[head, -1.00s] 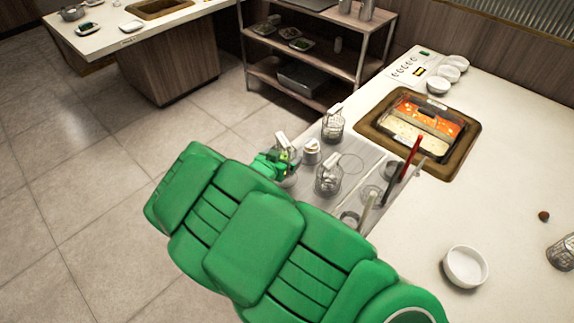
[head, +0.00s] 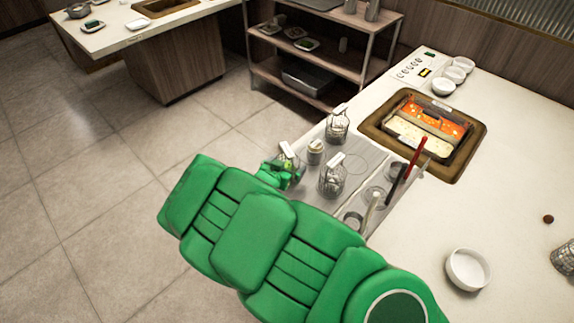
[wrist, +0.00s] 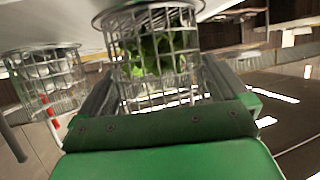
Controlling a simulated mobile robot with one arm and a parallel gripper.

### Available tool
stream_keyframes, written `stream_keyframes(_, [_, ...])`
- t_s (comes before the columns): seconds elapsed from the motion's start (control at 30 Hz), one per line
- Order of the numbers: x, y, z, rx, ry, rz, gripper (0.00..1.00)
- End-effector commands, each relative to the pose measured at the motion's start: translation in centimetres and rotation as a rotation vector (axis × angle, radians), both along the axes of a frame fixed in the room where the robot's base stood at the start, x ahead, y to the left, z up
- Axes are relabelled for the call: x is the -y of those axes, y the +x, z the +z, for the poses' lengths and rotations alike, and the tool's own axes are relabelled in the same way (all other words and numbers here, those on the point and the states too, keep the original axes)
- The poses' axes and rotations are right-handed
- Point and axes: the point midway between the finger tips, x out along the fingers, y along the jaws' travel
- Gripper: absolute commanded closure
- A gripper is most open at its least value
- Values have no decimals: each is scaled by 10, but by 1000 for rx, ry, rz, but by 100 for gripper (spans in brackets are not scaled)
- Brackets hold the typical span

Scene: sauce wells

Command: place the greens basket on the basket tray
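The greens basket, a wire basket with leafy greens inside, sits between my gripper's fingers in the wrist view (wrist: 155,55). In the head view its white tag (head: 288,151) shows above my green gripper (head: 284,172). The fingers lie on either side of the basket and appear shut on it. The basket is upright at the left edge of the grey basket tray (head: 362,152). I cannot tell whether its base touches the tray; the gripper hides its lower part in the head view.
Upright utensils (head: 408,160) rise on the tray's right side. A sauce well (head: 425,130) and a white bowl (head: 467,268) are farther right.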

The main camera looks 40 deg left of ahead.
Motion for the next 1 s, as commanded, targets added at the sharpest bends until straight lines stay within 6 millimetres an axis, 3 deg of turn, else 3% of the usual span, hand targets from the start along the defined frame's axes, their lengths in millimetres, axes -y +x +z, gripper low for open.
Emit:
stream_keyframes(0.37, [0,-3,4,0,-1,1,0])
stream_keyframes(1.0, [15,-57,27,0,1,2,0])
